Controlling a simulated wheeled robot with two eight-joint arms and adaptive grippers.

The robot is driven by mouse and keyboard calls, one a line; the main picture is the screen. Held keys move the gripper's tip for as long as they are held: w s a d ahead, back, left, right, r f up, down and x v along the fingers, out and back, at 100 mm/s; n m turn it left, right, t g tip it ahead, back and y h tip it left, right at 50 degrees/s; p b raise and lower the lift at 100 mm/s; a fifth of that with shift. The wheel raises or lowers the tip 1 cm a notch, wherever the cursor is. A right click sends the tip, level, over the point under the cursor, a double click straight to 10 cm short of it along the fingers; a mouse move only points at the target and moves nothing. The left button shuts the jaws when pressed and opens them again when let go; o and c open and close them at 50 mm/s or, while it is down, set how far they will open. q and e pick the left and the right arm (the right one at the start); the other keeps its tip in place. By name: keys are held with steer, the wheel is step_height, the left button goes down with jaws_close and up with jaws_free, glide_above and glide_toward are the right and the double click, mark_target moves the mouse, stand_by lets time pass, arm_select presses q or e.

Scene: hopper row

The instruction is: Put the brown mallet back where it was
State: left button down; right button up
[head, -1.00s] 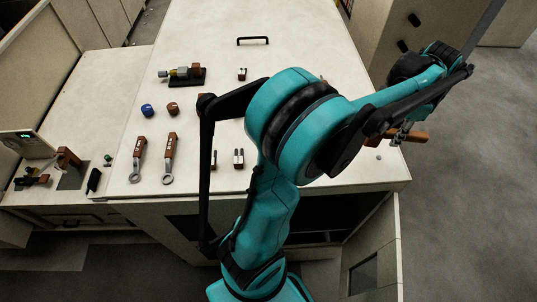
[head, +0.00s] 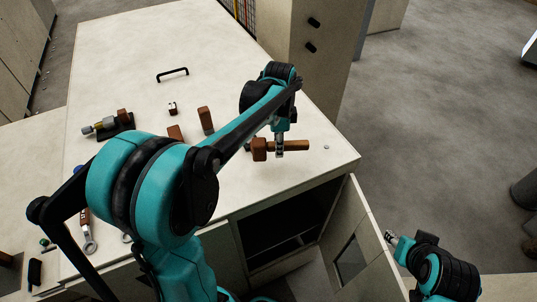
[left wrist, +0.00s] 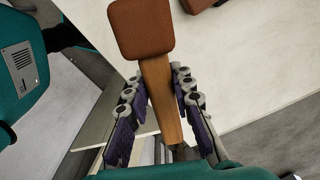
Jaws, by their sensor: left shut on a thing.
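The brown mallet (head: 259,149) is over the right part of the pale worktop in the head view, its handle pointing right. My left gripper (head: 279,152) is shut around its handle. In the left wrist view the mallet's block head (left wrist: 142,30) is at the top and the wooden handle runs down between the fingers of my left gripper (left wrist: 162,105). Whether the mallet touches the worktop is unclear. My right gripper (head: 391,238) is at the lower right, beyond the cabinet door; its finger gap is too small to judge.
Brown blocks (head: 205,120) stand left of the mallet on the worktop (head: 230,60). A motor-like part (head: 108,125) and a wrench (head: 88,232) lie farther left. A cabinet door (head: 350,245) hangs open in front. A tall cabinet (head: 315,75) is behind.

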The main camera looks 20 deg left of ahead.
arm_select(q)
steer(key=shift+a+f, duration=0.95)
steer(key=shift+a, duration=0.3)
step_height(320, 180, down, 3)
steer(key=shift+s+f, duration=0.1)
steer(key=shift+f, duration=0.35)
steer(key=shift+f, duration=0.1)
steer(key=c, duration=1.3)
jaws_free()
